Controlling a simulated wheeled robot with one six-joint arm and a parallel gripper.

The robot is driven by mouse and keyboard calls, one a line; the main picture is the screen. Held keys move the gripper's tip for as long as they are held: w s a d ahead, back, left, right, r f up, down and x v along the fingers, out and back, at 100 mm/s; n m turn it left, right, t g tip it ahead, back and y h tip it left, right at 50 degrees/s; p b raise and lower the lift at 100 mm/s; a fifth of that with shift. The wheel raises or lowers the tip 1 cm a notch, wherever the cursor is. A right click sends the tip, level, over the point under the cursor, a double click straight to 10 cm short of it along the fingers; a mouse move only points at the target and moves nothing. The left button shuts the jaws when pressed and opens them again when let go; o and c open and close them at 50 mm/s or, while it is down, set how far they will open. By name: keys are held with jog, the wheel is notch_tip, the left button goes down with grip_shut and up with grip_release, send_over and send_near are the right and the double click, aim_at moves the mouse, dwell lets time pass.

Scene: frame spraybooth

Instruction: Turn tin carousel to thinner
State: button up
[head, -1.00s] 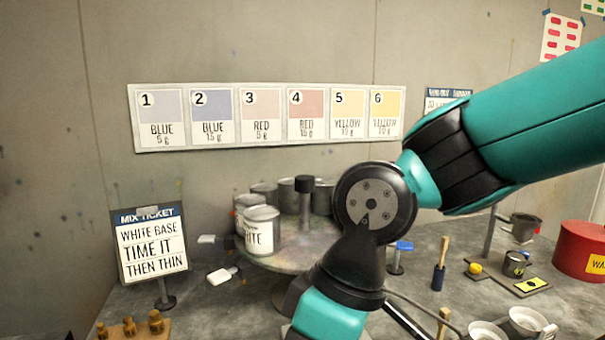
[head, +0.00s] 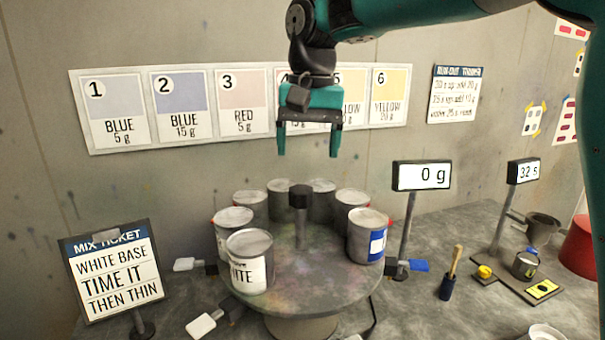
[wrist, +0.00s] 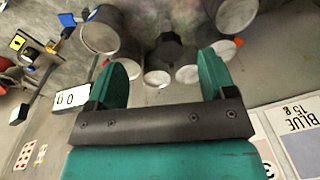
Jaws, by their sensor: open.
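The tin carousel (head: 320,279) is a round, stained turntable on a pedestal, with a dark central post (head: 300,215). Several tins stand around its rim. The white tin (head: 250,262) with a label ending "ITE" is at the front left, and a blue-labelled tin (head: 367,236) is at the right. I cannot read a thinner label on any tin; the back tins' labels are hidden. My gripper (head: 308,152) is open and empty, pointing down above the back of the carousel. In the wrist view its fingers (wrist: 165,80) are apart, with the post and tins beyond.
A mix ticket stand (head: 112,270) is at the left. A scale display (head: 421,175) reading 0 g stands right of the carousel.

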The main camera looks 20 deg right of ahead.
aim_at(301, 189)
jog(key=w+d+r+m+p, duration=0.1)
jog(key=w+r+m+p, duration=0.1)
jog(key=w+r+m, duration=0.35)
jog(key=f, duration=0.5)
jog(key=f+p, duration=0.1)
jog(key=f, duration=1.1)
jog(key=shift+w+f+p, duration=0.1)
jog(key=shift+w+p, duration=0.2)
jog(key=shift+w, duration=0.05)
jog(key=c, duration=1.3)
jog(key=shift+n, duration=0.25)
